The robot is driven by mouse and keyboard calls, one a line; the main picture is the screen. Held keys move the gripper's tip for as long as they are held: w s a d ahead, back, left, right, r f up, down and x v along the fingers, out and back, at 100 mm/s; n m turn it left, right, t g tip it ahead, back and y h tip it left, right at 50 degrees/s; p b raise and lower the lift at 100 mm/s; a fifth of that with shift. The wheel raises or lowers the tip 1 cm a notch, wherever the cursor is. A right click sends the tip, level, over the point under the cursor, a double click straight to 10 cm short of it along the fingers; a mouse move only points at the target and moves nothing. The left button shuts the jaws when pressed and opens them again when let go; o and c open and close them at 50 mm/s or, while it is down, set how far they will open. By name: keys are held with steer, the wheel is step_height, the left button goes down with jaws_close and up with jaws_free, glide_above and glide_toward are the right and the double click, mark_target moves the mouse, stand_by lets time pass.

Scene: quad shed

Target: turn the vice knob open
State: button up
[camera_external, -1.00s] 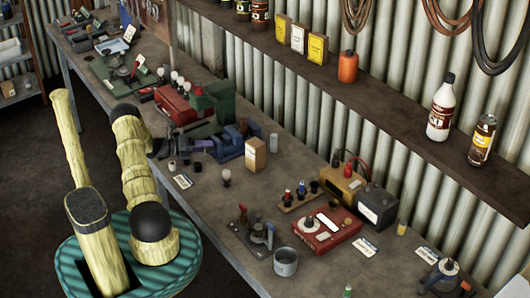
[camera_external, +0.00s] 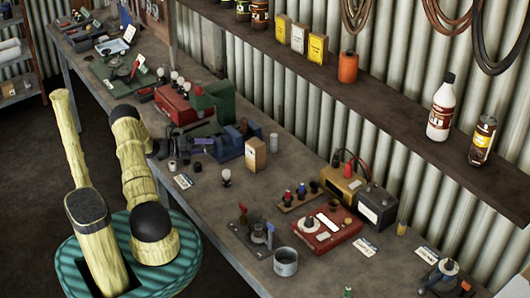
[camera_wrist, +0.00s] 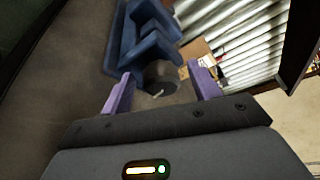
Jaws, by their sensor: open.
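The blue vice (camera_external: 231,146) sits on the workbench, left of a small cardboard box. It also shows at the top of the wrist view (camera_wrist: 150,38). The dark round vice knob (camera_wrist: 162,76) faces the wrist camera, between the two purple fingers of my gripper (camera_wrist: 160,72). My gripper is open, with one finger on each side of the knob. I cannot tell whether either finger touches it. In the external view my gripper (camera_external: 203,143) is small at the vice's left end, and the knob cannot be made out there.
The cardboard box (camera_external: 255,153) stands close to the vice's right. A green machine (camera_external: 213,104) and a red box (camera_external: 178,104) stand behind and left. A label card (camera_external: 183,181) and a bulb-shaped knob (camera_external: 225,178) are in front.

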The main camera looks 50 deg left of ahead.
steer(key=shift+s, duration=0.15)
steer(key=b+v, duration=0.4)
steer(key=v, duration=1.3)
steer(key=shift+a, duration=0.15)
steer(key=d+r+m+g+y+p, duration=0.1)
steer(key=d+r+m+y, duration=0.2)
steer(key=d+m, duration=0.3)
steer(key=shift+r+m+y, duration=0.25)
steer(key=shift+m+y, duration=0.55)
steer(key=shift+s, duration=0.1)
